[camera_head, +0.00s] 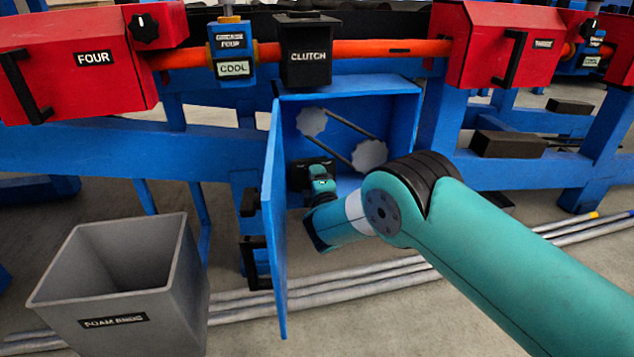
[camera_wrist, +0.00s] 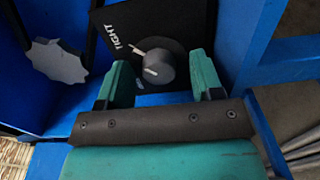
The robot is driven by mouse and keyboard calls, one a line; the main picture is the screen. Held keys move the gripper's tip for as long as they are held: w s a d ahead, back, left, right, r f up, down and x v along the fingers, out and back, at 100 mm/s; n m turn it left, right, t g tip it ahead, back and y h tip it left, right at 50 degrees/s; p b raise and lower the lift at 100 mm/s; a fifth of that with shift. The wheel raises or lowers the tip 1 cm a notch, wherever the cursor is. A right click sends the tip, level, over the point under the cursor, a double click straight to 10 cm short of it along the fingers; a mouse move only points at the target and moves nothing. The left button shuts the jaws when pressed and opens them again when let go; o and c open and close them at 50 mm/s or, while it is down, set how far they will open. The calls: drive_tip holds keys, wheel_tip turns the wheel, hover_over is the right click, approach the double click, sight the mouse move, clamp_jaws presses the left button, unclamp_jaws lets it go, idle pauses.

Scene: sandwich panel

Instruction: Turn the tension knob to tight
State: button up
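The tension knob (camera_wrist: 158,67) is a dark grey round dial on a black plate (camera_wrist: 180,18), seen in the wrist view. A white "TIGHT" label (camera_wrist: 115,40) is on the plate to its upper left, with a white line near it. A short white mark shows on the left part of the knob; its exact pointing is hard to tell. My gripper (camera_wrist: 160,62) is open, its two teal fingers apart, with the knob between and just beyond the tips. No clear contact shows. In the head view my gripper (camera_head: 319,182) reaches into the open blue cabinet (camera_head: 400,105); the knob is not distinguishable there.
The cabinet door (camera_head: 274,220) stands open left of my arm. Grey toothed wheels (camera_head: 369,155) with a belt are inside the cabinet; one wheel (camera_wrist: 57,60) is left of the knob. A grey bin (camera_head: 150,300) stands at lower left. The clutch box (camera_head: 306,55) is above.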

drive_tip(key=b+v, duration=0.3)
drive_tip(key=v, duration=1.1)
drive_tip(key=shift+s+f, duration=0.3)
drive_tip(key=shift+s, duration=0.1)
drive_tip(key=shift+s+b, duration=0.1)
drive_tip(key=shift+b, duration=0.6)
drive_tip(key=b, duration=0.2)
drive_tip(key=s+b, duration=0.1)
drive_tip(key=b, duration=0.2)
drive_tip(key=s+d+b, duration=0.1)
drive_tip(key=b, duration=0.1)
drive_tip(key=shift+s+r+b, duration=0.15)
drive_tip(key=shift+r+b, duration=0.2)
drive_tip(key=shift+b, duration=0.05)
